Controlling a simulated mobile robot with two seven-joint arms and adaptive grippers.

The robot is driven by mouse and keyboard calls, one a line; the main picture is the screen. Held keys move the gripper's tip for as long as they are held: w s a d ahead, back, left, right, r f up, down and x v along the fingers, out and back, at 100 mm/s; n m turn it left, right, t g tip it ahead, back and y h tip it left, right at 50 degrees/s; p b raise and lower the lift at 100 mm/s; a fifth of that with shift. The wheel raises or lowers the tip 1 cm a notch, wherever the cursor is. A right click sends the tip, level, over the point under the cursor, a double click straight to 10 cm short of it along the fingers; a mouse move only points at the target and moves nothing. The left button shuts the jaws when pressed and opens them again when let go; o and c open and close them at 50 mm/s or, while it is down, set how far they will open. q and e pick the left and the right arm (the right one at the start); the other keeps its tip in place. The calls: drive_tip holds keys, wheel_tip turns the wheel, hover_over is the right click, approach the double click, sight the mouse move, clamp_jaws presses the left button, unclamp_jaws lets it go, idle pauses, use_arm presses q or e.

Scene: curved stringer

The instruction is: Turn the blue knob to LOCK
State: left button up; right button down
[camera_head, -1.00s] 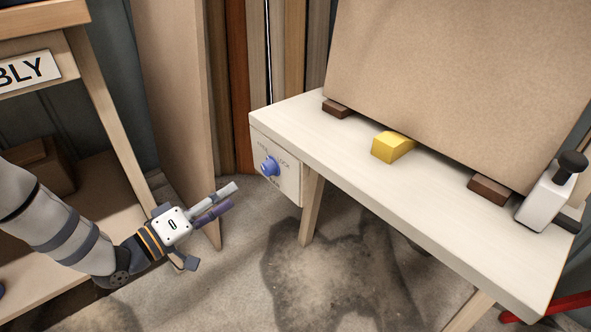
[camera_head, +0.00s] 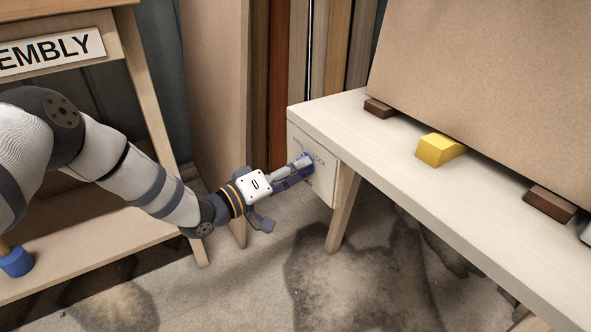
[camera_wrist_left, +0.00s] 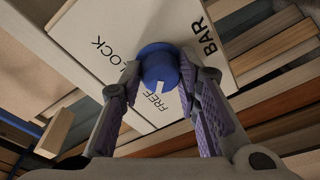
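The blue knob (camera_wrist_left: 159,66) sits on the white panel (camera_head: 325,183) at the end of the bench, with LOCK, FREE and BAR printed around it. In the left wrist view its white mark points toward FREE. My left gripper (camera_wrist_left: 160,72) is at the knob, with one finger on each side of it. The fingers are apart, and I cannot tell whether the pads touch the knob. In the head view my left gripper (camera_head: 306,168) reaches the panel from the left and mostly hides the knob. My right gripper is not in view.
The pale bench (camera_head: 430,185) carries a yellow block (camera_head: 440,150), brown blocks (camera_head: 549,203) and a large tan panel (camera_head: 490,80). A shelf unit with an ASSEMBLY sign (camera_head: 50,52) stands at left. Upright boards are behind the bench end. Floor in front is open.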

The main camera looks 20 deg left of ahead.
use_arm(q)
drive_tip(key=shift+c, duration=1)
drive_tip(key=shift+m, duration=0.3)
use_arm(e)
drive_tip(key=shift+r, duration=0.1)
use_arm(q)
drive_tip(key=shift+w+a+f+m+h+p, duration=0.1)
drive_tip(key=shift+m+h+p, duration=0.4)
drive_tip(key=shift+m, duration=2.6)
drive_tip(key=shift+w+a+f+m+h+p, duration=0.1)
drive_tip(key=shift+m+h+p, duration=0.35)
drive_tip(key=shift+m, duration=2.65)
drive_tip(key=shift+m+h+p, duration=0.45)
drive_tip(key=shift+m+p, duration=0.05)
drive_tip(key=shift+m, duration=2.6)
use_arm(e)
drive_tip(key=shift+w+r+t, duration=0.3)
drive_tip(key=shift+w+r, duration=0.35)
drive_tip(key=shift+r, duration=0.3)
use_arm(q)
drive_tip(key=shift+o, duration=0.2)
drive_tip(key=o, duration=1.1)
